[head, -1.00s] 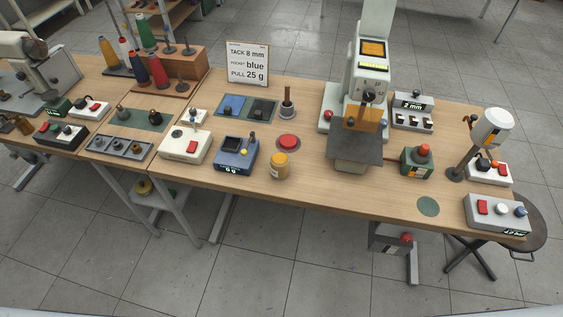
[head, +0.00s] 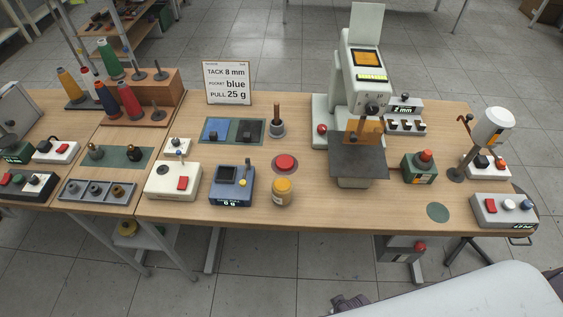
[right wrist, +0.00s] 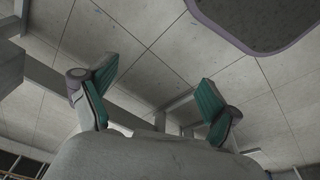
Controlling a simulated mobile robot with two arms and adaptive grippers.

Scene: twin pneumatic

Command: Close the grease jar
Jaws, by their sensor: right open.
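A small amber jar (head: 281,191), which I take to be the grease jar, stands upright near the front edge of the table in the head view. Its top looks yellow-orange; I cannot tell whether that is a cap or grease. My left gripper is not in view.
A blue scale-like box (head: 232,187) stands left of the jar. A press with a dark plate (head: 359,163) stands to its right. A pot with a brown handle (head: 277,121) is behind the red disc. The table front between jar and green disc (head: 437,212) is clear.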

